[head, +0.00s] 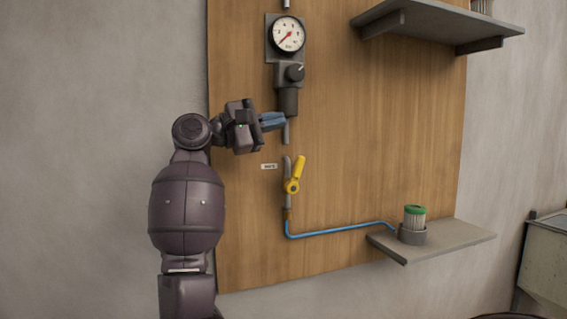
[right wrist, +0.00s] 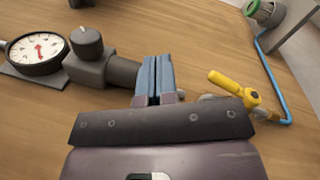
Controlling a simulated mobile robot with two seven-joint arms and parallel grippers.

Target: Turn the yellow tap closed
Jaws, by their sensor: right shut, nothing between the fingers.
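The yellow tap (head: 297,172) is on a vertical grey pipe on the wooden board, below the gauge. Its handle points up and leans slightly right of the pipe. In the right wrist view the yellow tap (right wrist: 232,87) shows to the right of my fingers. My right gripper (head: 284,120) is shut and empty, its blue fingers pointing right, above the tap and apart from it. The fingers are close to the pipe stub under the regulator; I cannot tell if they touch it. In the right wrist view the shut right gripper (right wrist: 157,58) is at the middle. My left gripper is not in view.
A round gauge (head: 289,34) and a dark regulator (head: 290,75) are above the tap. A small white label (head: 269,166) is left of it. A blue hose (head: 340,230) runs right to a green-topped filter (head: 414,218) on a low shelf (head: 450,240). Another shelf (head: 440,25) is at upper right.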

